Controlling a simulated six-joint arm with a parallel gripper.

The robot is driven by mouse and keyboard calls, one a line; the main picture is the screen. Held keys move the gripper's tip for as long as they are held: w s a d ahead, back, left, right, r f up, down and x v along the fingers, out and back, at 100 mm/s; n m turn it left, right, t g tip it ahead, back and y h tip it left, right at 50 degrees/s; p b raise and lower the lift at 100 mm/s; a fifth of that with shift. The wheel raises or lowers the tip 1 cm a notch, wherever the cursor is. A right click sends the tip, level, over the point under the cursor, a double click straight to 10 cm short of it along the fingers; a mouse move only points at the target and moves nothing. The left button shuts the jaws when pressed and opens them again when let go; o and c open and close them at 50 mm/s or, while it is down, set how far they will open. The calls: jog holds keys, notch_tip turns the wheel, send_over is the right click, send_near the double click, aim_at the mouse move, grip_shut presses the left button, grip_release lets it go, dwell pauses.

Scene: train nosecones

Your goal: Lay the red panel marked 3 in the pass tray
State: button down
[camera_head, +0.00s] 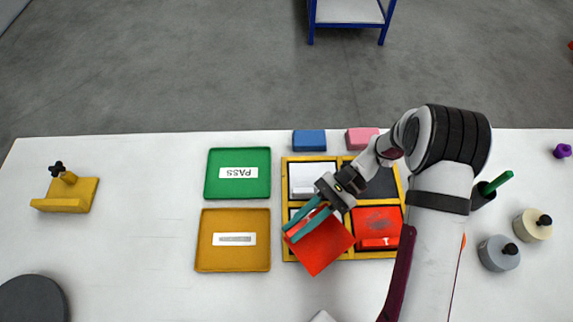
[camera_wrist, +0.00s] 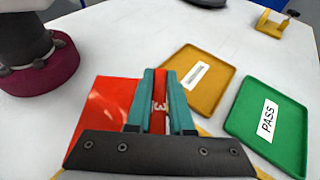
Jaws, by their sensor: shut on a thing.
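My gripper (camera_head: 307,221) has teal fingers and is shut on a red panel (camera_head: 321,247). In the wrist view the panel (camera_wrist: 103,112) sticks out to the left of the fingers (camera_wrist: 160,92), and a white 3 shows between them. In the head view the panel is tilted over the lower left part of a yellow-framed sorter; its height above it is hard to tell. The green pass tray (camera_head: 238,190), labelled PASS, lies empty to the upper left of the gripper. The pass tray also shows at right in the wrist view (camera_wrist: 249,120).
An amber tray (camera_head: 233,263) with a striped label lies below the pass tray. The yellow-framed sorter (camera_head: 284,176) holds white and red pieces. Blue (camera_head: 309,140) and pink (camera_head: 361,138) blocks stand behind it. A yellow stand (camera_head: 64,194) is far left; the table between is clear.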

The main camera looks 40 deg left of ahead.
jog(key=w+a+r+m+t+y, duration=0.35)
jog(key=w+a+m+y, duration=0.2)
jog(key=a, duration=0.35)
jog(key=w+a+r+m+t+y, duration=0.2)
jog(key=w+a+m+t+y, duration=0.4)
jog(key=a, duration=0.3)
jog(key=shift+g+h, duration=0.65)
jog(key=s+a+f, duration=0.3)
jog(key=a+f, duration=0.1)
jog(key=a, duration=0.1)
jog(key=s+a+f, duration=0.2)
jog(key=a, duration=0.1)
jog(key=shift+s+a+f, duration=0.15)
jog(key=shift+s+f, duration=0.2)
jog(key=shift+f, duration=0.05)
jog(key=f, duration=0.4)
jog(key=shift+s+a, duration=0.3)
jog(key=shift+a, duration=0.1)
jog(key=shift+f, duration=0.3)
